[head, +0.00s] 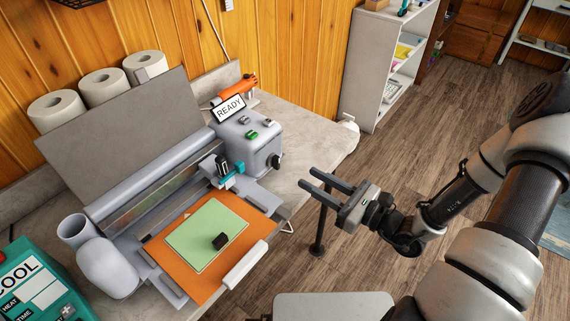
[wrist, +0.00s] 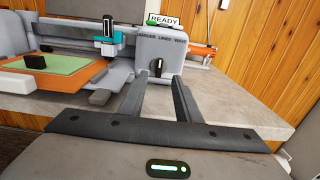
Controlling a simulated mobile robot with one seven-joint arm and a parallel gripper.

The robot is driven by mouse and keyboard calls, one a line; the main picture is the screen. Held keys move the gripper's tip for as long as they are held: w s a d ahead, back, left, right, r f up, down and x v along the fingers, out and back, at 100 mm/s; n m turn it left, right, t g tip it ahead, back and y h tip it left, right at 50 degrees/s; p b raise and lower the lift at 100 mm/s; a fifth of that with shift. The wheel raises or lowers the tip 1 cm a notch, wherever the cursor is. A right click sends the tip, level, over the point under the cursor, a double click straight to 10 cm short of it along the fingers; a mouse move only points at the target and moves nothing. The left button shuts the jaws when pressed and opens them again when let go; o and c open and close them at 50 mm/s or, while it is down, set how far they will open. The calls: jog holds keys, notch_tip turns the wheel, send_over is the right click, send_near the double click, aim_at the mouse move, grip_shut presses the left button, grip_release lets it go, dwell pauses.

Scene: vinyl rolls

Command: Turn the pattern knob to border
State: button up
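The pattern knob (wrist: 157,68) is a black, upright knob on the front of the grey control box (wrist: 178,62). It also shows in the head view (head: 275,161). The knob's grip stands about vertical, roughly under the middle label. My gripper (head: 318,180) is open and empty, in the air off the table's front edge. In the wrist view, its fingers (wrist: 160,82) point at the box with the knob between and beyond them, apart from it.
An orange-handled tool (head: 236,88) lies behind the box.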

aim_at(279, 161)
jog(key=x, duration=0.9)
jog(key=shift+w+a, duration=0.2)
jog(key=shift+a, duration=0.1)
jog(key=shift+c, duration=0.3)
grip_shut()
